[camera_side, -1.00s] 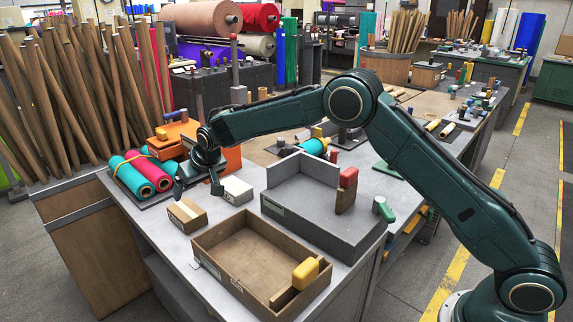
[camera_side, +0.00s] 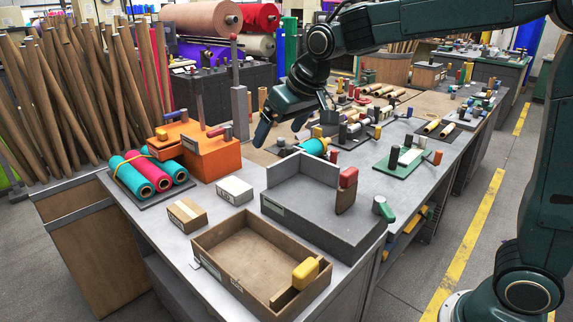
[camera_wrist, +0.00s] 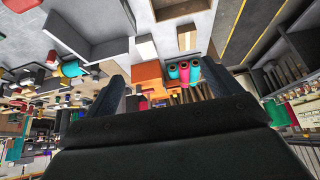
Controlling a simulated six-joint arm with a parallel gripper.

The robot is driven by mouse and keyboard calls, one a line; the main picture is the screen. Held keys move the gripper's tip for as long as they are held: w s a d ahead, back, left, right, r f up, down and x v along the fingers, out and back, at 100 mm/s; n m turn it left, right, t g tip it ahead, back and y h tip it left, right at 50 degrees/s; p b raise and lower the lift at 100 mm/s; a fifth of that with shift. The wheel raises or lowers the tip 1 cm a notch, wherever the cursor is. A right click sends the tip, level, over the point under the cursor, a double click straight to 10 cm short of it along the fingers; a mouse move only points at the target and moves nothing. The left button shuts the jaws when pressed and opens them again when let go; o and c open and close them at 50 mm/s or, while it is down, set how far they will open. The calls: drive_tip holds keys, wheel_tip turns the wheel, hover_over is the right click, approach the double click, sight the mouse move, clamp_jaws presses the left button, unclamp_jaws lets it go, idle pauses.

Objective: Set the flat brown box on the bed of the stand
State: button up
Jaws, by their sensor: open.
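The flat brown box (camera_side: 187,215), with a pale strip on top, lies on the grey table left of the wooden tray. It also shows in the wrist view (camera_wrist: 187,38). The grey stand (camera_side: 322,226) has a flat bed and raised walls at its back; its bed shows bare in the middle. It is right of the box and also shows in the wrist view (camera_wrist: 78,42). My gripper (camera_side: 281,129) is open and empty, raised above the table behind the boxes and stand. Its two fingers also show in the wrist view (camera_wrist: 160,88).
A white box (camera_side: 235,190) lies between the brown box and the stand. A wooden tray (camera_side: 210,262) holds a yellow-handled tool at the front. An orange block (camera_side: 218,158) and teal and red rolls (camera_side: 150,172) stand at the back left. A red-handled tool (camera_side: 347,190) is at the stand's right.

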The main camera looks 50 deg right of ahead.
drive_tip(key=s+d+f, duration=0.1)
drive_tip(key=s+d, duration=0.1)
drive_tip(key=s, duration=1.2)
drive_tip(key=s+d+f, duration=0.1)
drive_tip(key=s+d, duration=0.1)
drive_tip(key=s, duration=1.2)
drive_tip(key=shift+s+f, duration=0.2)
drive_tip(key=shift+f, duration=0.2)
drive_tip(key=shift+o, duration=0.4)
drive_tip(key=shift+w, duration=0.1)
